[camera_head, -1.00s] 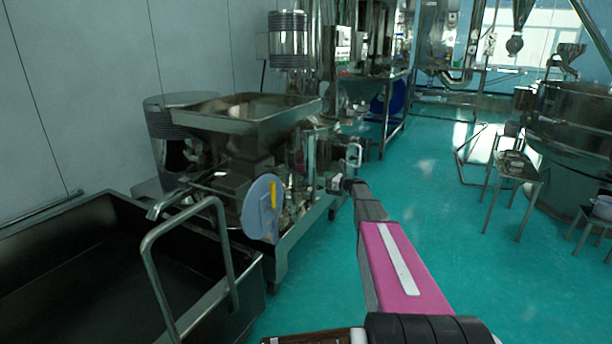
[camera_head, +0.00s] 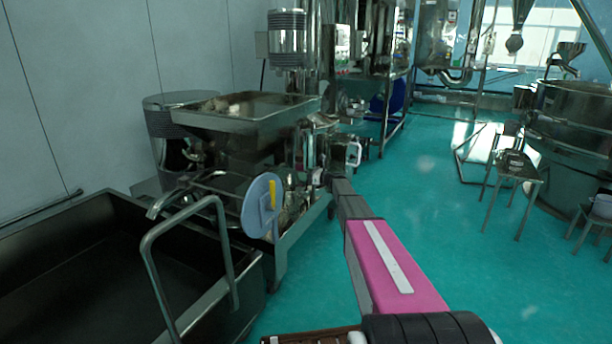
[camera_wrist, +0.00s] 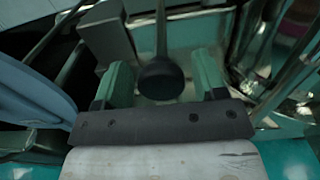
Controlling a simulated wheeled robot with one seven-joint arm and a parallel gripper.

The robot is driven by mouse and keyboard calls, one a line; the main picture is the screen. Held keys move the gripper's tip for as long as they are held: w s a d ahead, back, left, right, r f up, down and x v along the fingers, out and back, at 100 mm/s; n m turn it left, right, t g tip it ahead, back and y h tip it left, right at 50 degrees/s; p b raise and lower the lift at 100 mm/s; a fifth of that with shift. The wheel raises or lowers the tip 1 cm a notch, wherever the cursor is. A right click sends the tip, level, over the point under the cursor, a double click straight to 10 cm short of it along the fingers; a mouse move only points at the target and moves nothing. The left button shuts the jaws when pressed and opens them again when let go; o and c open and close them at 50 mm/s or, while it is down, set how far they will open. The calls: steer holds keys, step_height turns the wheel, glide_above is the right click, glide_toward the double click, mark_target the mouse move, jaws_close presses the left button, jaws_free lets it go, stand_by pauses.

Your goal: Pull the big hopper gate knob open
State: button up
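A round black knob (camera_wrist: 161,79) on a rod shows in the wrist view, between the two green fingers of my gripper (camera_wrist: 160,82). There are gaps on both sides of it, so the fingers are open and do not appear to touch it. In the head view my gripper (camera_head: 318,178) is at the right side of the machine with the big steel hopper (camera_head: 250,122). The knob cannot be made out in the head view, where the gripper and machine parts crowd that spot.
A pale round disc with a yellow handle (camera_head: 263,205) stands at the machine's front; its edge shows left in the wrist view. A dark bin (camera_head: 90,215) with a tubular handle (camera_head: 150,255) is at left.

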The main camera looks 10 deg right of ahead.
steer(key=c, duration=1)
steer(key=v, duration=0.7)
steer(key=shift+s+d, duration=0.2)
steer(key=shift+c, duration=0.2)
steer(key=o, duration=1.3)
steer(key=shift+d, duration=0.1)
steer(key=v, duration=1)
steer(key=shift+s+d, duration=0.2)
steer(key=shift+d, duration=0.05)
